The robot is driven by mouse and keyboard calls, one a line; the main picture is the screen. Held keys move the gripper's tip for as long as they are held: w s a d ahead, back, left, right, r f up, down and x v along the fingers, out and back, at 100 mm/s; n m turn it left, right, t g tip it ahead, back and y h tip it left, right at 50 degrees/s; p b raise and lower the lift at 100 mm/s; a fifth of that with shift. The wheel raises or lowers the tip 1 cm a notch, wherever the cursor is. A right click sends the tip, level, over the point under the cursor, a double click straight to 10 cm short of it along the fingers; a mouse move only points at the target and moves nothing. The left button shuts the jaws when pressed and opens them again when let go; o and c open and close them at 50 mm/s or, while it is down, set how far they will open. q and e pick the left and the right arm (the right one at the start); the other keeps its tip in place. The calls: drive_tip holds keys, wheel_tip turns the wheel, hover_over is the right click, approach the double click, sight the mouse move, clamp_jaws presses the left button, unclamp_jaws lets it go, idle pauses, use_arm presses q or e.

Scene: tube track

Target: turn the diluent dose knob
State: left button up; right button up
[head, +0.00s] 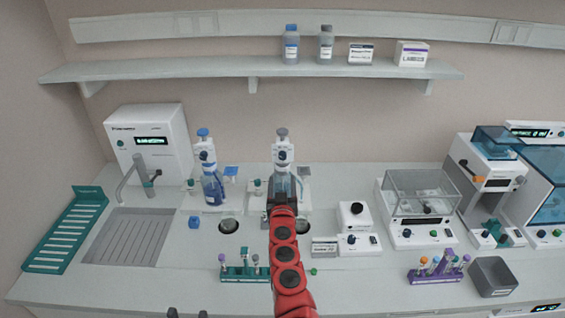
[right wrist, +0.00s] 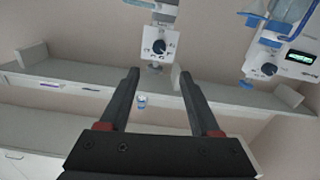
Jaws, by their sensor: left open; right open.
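Two bottle-top dispensers stand at the back of the bench: a blue-topped one (head: 204,150) on the left and a grey-topped one (head: 283,150) in the middle. I cannot read which is the diluent one. In the right wrist view, the middle dispenser's dark round dose knob (right wrist: 159,46) shows on its white face, beyond and between my fingertips. The other dispenser's knob (right wrist: 268,69) is at the right. My right gripper (right wrist: 157,72) is open and empty, apparently apart from the knob. My left gripper (head: 188,313) is open at the bottom edge, far from both dispensers.
A shelf (head: 230,72) with bottles and boxes runs above the bench. A water unit (head: 150,140) stands at the left. A small stirrer (head: 358,243) and a balance (head: 420,210) stand right of my arm. A green tube rack (head: 235,274) sits at the front.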

sight(282, 157)
drive_tip(key=w, duration=0.3)
drive_tip(key=w+b, duration=0.1)
drive_tip(key=w, duration=0.2)
drive_tip(key=w+b, duration=0.1)
drive_tip(key=w, duration=0.2)
drive_tip(key=shift+w+f, duration=0.3)
drive_tip(key=shift+w, duration=0.1)
drive_tip(key=shift+w+f+b, duration=0.15)
drive_tip(key=shift+w+b, duration=0.2)
drive_tip(key=shift+b, duration=0.15)
drive_tip(key=shift+w+r+b, duration=0.3)
drive_tip(key=shift+w+b, duration=0.15)
drive_tip(key=shift+w, duration=0.4)
